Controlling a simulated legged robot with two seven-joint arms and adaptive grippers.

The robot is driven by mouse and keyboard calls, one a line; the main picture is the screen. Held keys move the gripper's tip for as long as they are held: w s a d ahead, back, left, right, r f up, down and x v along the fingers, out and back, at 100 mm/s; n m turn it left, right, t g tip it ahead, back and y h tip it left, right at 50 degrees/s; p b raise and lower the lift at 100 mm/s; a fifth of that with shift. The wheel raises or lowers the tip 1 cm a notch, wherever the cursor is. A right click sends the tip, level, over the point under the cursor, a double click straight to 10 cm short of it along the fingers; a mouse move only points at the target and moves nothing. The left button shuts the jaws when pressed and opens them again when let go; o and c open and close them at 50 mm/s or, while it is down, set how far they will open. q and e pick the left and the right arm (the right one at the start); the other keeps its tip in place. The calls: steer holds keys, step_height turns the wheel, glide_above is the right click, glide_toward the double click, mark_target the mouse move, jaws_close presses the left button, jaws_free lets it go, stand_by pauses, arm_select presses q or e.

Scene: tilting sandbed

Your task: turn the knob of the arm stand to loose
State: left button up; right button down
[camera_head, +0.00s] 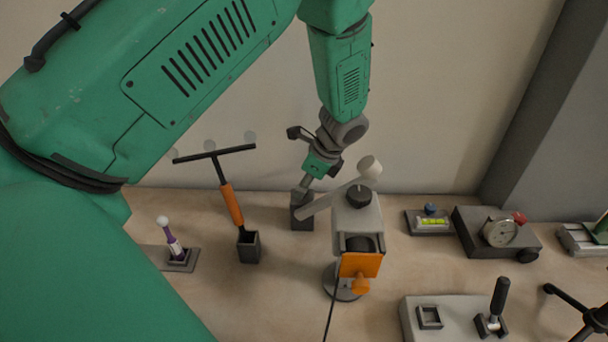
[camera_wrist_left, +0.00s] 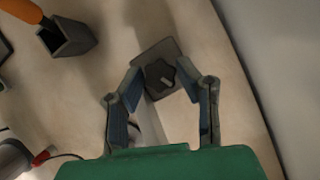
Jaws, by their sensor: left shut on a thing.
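The arm stand's dark grey square block (camera_head: 302,217) stands on the sand-coloured bed near the back wall. In the left wrist view, its black lobed knob (camera_wrist_left: 160,77) with a pale mark sits on the square top (camera_wrist_left: 150,53). My left gripper (camera_head: 305,184) reaches down onto the block from above. In the wrist view its two fingers (camera_wrist_left: 162,80) lie on either side of the knob and are shut on it. The head view hides the knob behind the fingers. My right gripper is not in view.
A light grey column (camera_head: 358,222) with a dark top knob, a slanted bar and an orange part stands just right of the gripper. An orange-handled T-tool (camera_head: 231,203) stands in a dark holder to the left. A gauge box (camera_head: 500,233) and lever box (camera_head: 455,316) are right.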

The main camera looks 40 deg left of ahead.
arm_select(q)
steer(key=n+g+p, duration=0.1)
steer(key=n, duration=0.1)
steer(key=shift+w+d+n+h+p, duration=0.1)
steer(key=shift+d+n+h+p, duration=0.05)
steer(key=shift+n+h+p, duration=0.2)
steer(key=n+p, duration=0.1)
steer(key=n, duration=0.2)
steer(key=shift+f+g+h, duration=0.1)
steer(key=shift+g+h, duration=0.25)
steer(key=shift+g, duration=0.05)
steer(key=n+h, duration=0.1)
steer(key=n, duration=0.2)
steer(key=shift+w+n+g+p, duration=0.1)
steer(key=shift+n+g+p, duration=0.15)
steer(key=shift+g+p, duration=0.1)
steer(key=shift+a+n+h, duration=0.2)
steer(key=shift+n+h, duration=0.5)
steer(key=shift+n, duration=1.1)
steer(key=shift+w, duration=0.1)
steer(key=o, duration=1.1)
steer(key=shift+w+a+f+g, duration=0.1)
steer(key=shift+w+g, duration=0.05)
steer(key=shift+g, duration=0.1)
